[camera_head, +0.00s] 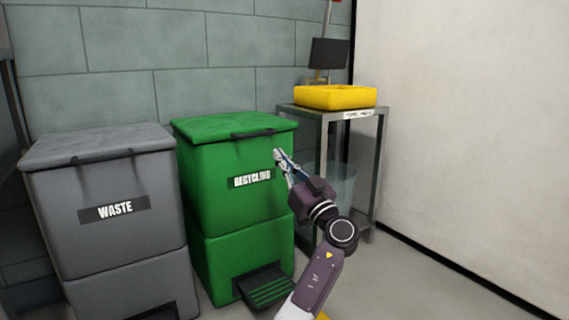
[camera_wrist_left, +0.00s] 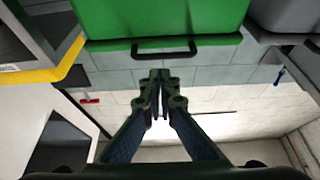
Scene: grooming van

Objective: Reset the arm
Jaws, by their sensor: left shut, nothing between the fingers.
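My left gripper (camera_head: 279,156) is in front of the green recycling bin (camera_head: 215,220), by the right end of its label. Its arm rises from the bottom of the head view, with the purple wrist to the right of the bin. In the left wrist view the gripper's two fingers (camera_wrist_left: 158,78) meet at the tips with nothing between them. That view looks upside down, with the green bin (camera_wrist_left: 160,18) and its black handle (camera_wrist_left: 165,48) beyond the fingertips. My right gripper is in neither view.
A grey waste bin (camera_head: 105,240) stands left of the green one. To the right, a metal stand (camera_head: 383,135) holds a yellow tray (camera_head: 336,97), with a translucent bucket (camera_head: 343,187) below. A black pedal (camera_head: 265,285) sticks out low. Floor (camera_head: 430,280) is clear at right.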

